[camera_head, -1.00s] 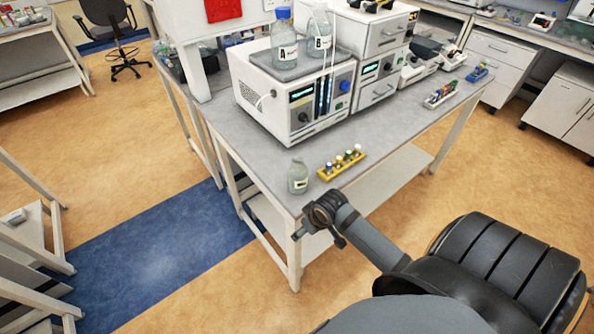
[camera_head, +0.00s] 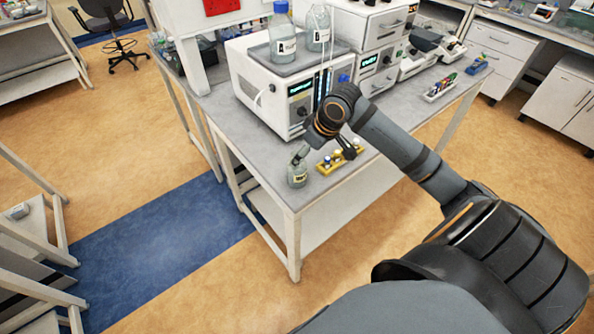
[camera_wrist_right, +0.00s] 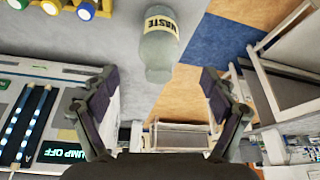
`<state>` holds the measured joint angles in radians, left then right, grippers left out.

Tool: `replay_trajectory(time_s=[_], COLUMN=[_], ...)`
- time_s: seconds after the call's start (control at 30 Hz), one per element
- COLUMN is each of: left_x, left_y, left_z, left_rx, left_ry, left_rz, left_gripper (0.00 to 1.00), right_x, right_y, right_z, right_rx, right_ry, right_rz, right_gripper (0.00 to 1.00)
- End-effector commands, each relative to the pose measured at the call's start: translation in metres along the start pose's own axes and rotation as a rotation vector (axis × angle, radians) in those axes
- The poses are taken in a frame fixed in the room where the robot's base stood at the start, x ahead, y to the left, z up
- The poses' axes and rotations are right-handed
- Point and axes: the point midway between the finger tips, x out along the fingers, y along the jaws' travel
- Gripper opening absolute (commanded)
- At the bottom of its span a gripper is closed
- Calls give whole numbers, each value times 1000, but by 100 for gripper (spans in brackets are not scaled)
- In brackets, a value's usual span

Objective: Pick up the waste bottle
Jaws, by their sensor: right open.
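The waste bottle (camera_head: 297,177) is a small clear bottle standing on the near corner of the grey bench. In the wrist view the bottle (camera_wrist_right: 159,52) shows its "WASTE" label and lies ahead of the fingers, centred in the gap between them and not gripped. My right gripper (camera_head: 322,152) is just above and beside the bottle in the head view, one finger overlapping the bottle's top there. In the wrist view the right gripper (camera_wrist_right: 160,84) is open and empty. My left gripper is not in view.
A yellow rack (camera_head: 341,160) with several capped vials stands right beside the bottle, partly behind my gripper. A white pump unit (camera_head: 283,100) with bottles A (camera_head: 282,40) and B (camera_head: 318,28) on top stands behind. The bench's left edge (camera_head: 245,165) is close to the bottle.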

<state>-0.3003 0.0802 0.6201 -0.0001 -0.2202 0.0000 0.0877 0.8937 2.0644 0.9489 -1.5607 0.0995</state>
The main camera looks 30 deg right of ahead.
Motion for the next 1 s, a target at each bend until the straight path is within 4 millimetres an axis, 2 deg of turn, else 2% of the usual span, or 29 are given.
replay_trajectory(time_s=[0.2,0.47,0.6,0.73,1.0], left_x=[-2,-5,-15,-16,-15], left_y=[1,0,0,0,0], left_z=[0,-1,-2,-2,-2], left_rx=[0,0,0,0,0], left_ry=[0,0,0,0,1], left_rz=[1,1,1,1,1], left_gripper=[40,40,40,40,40], right_x=[32,42,65,84,90], right_y=[-2,-1,0,1,2], right_z=[0,-1,-4,-2,-2], right_rx=[3,2,5,2,-2], right_ry=[0,-1,-2,-3,-2], right_rz=[-4,-3,-7,-3,0], right_gripper=[85,85,85,85,85])
